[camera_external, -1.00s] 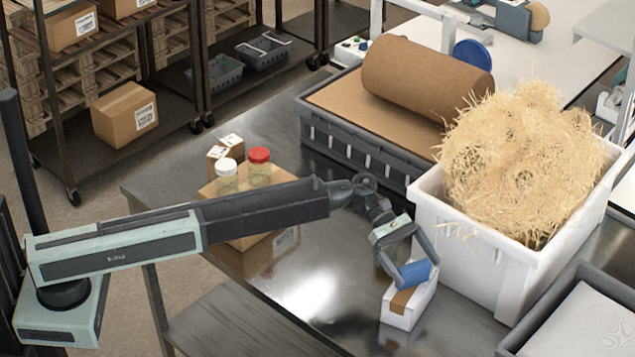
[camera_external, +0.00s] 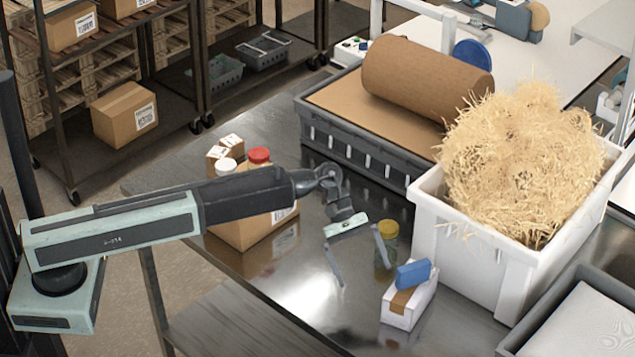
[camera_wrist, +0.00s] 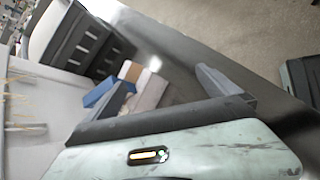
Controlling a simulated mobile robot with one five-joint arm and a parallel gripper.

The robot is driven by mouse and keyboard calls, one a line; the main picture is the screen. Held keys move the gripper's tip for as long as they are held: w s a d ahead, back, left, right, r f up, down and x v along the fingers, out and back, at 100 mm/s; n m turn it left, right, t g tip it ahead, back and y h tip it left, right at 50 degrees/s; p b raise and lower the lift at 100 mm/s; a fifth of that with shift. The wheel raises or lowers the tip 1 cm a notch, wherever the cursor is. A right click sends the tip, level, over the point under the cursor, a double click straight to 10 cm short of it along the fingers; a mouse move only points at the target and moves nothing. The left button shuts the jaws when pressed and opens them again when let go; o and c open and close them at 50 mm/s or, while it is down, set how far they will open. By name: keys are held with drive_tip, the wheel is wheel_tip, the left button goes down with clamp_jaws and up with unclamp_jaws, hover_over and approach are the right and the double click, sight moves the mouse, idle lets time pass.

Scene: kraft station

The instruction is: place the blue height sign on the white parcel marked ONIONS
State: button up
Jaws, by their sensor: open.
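The blue height sign (camera_external: 413,273) is a small blue block. It rests on top of the white parcel (camera_external: 402,315), towards its back right edge, and leans slightly. The parcel has a brown tape strip and stands on the metal table; no ONIONS marking is readable. My gripper (camera_external: 364,276) is open and empty, to the left of the sign and apart from it. In the wrist view the blue sign (camera_wrist: 98,93) shows near the left finger, beside the parcel's pale side (camera_wrist: 150,92).
A jar with a yellow lid (camera_external: 387,230) stands just behind my right finger. A white bin (camera_external: 466,265) of straw is close right of the parcel. A carton (camera_external: 255,228) with jars and small boxes is left. The grey tray (camera_external: 350,150) lies behind. The front table is clear.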

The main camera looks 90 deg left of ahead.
drive_tip(key=s+d+f+m+g+y, duration=0.1)
drive_tip(key=s+d+f+m+y, duration=0.1)
drive_tip(key=s+m, duration=0.4)
drive_tip(key=s+d+f+m+g+y, duration=0.2)
drive_tip(key=s+m, duration=0.4)
drive_tip(key=s, duration=0.4)
drive_tip(key=s+d+f+m+g+y, duration=0.1)
drive_tip(key=s+d+f+m+y, duration=0.2)
drive_tip(key=s+m, duration=0.3)
drive_tip(key=shift+s+d+f+y, duration=0.5)
drive_tip(key=shift+s+y, duration=0.3)
drive_tip(key=shift+s, duration=0.35)
drive_tip(key=shift+f+b, duration=0.75)
drive_tip(key=shift+b, duration=0.05)
